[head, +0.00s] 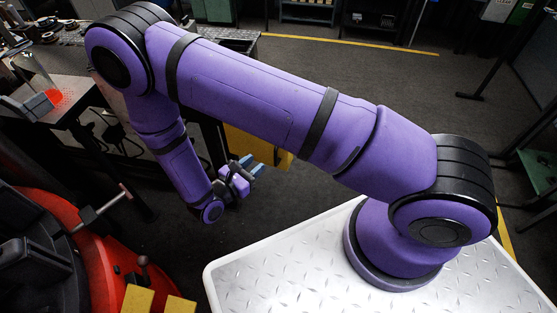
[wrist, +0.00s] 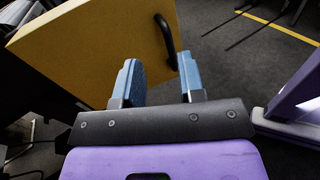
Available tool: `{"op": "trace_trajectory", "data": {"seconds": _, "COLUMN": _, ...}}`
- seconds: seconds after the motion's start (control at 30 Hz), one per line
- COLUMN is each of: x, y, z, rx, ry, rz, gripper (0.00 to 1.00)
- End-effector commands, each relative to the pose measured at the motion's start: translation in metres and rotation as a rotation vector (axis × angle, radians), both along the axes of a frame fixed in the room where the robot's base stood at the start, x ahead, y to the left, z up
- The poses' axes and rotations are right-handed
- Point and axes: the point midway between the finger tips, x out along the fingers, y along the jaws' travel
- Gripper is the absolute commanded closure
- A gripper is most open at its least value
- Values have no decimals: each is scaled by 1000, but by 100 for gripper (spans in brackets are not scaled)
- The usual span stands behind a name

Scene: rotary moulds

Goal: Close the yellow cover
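The yellow cover (wrist: 85,50) is a flat panel filling the upper left of the wrist view. It stands out at an angle, apparently swung open. A black bar handle (wrist: 165,36) is on it near its right edge. In the head view the cover (head: 284,158) is mostly hidden behind my arm. My gripper (wrist: 158,72) has its two blue fingers spread, with nothing held between them. The fingers point at the cover, and the handle's lower end shows between the fingertips in the picture. How far off it is I cannot tell. My gripper (head: 250,167) is small in the head view.
A cluttered bench (head: 75,85) stands at the upper left. Open dark floor (head: 390,75) lies at the back and right.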

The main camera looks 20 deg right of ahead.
Motion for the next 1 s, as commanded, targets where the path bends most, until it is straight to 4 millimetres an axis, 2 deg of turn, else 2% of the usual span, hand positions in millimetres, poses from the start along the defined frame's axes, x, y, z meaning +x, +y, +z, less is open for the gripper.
{"op": "trace_trajectory", "data": {"seconds": 0.03, "x": -5, "y": 1, "z": -13, "rx": -23, "ry": 15, "rz": 33, "gripper": 64}}
{"op": "trace_trajectory", "data": {"seconds": 0.1, "x": -9, "y": 3, "z": -26, "rx": -45, "ry": 28, "rz": 71, "gripper": 64}}
{"op": "trace_trajectory", "data": {"seconds": 0.2, "x": -14, "y": 4, "z": -38, "rx": -65, "ry": 40, "rz": 108, "gripper": 64}}
{"op": "trace_trajectory", "data": {"seconds": 0.43, "x": -11, "y": -3, "z": -44, "rx": -76, "ry": 46, "rz": 127, "gripper": 64}}
{"op": "trace_trajectory", "data": {"seconds": 0.8, "x": 22, "y": -55, "z": -44, "rx": -75, "ry": 45, "rz": 123, "gripper": 64}}
{"op": "trace_trajectory", "data": {"seconds": 1.0, "x": 36, "y": -77, "z": -44, "rx": -74, "ry": 45, "rz": 124, "gripper": 64}}
